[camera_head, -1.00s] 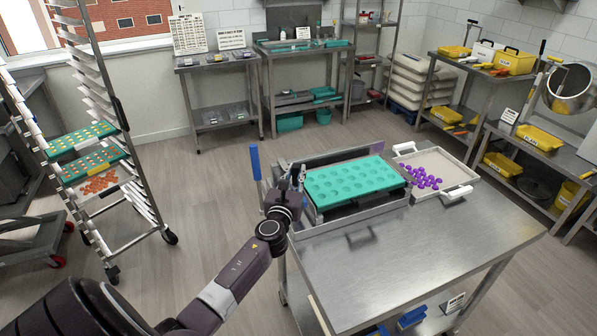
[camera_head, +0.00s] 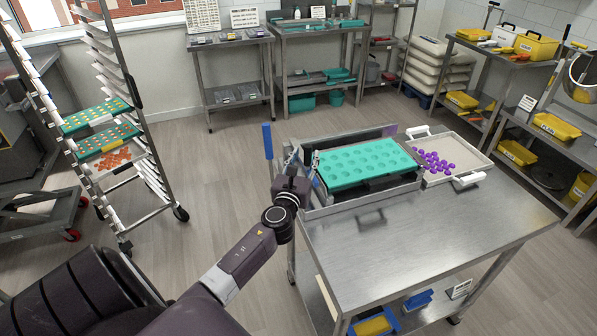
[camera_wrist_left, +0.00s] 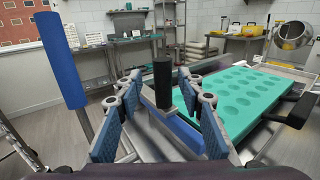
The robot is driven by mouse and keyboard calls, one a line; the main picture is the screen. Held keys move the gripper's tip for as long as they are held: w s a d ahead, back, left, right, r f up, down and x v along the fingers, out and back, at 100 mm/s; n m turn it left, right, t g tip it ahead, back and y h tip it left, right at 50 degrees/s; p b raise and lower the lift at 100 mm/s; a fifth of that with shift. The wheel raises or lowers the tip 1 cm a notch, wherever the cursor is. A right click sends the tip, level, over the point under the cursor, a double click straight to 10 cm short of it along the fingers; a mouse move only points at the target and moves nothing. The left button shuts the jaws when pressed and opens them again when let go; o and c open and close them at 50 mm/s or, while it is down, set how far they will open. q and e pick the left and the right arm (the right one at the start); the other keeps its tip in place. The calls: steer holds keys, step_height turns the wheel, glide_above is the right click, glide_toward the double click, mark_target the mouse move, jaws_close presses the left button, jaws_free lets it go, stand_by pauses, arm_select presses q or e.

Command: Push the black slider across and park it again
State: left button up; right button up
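The black slider (camera_wrist_left: 162,84) is a short upright black knob on a metal block at the depositor's left end, in the left wrist view. My left gripper (camera_wrist_left: 158,92) is open, with one blue-padded finger on each side of the knob; a gap shows on both sides. In the head view my left gripper (camera_head: 292,172) is at the left end of the depositor (camera_head: 330,207), and the slider is too small to make out there. A teal mould (camera_head: 366,163) with rows of round cavities lies in the depositor. My right gripper is not in view.
A blue upright handle (camera_head: 267,141) stands left of my gripper. A white tray (camera_head: 475,155) with purple gummies sits right of the mould. The front of the steel table (camera_head: 420,230) is clear. A tray rack (camera_head: 150,130) stands at the left.

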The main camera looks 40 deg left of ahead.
arm_select(q)
steer(key=v, duration=1)
steer(key=shift+a, duration=0.1)
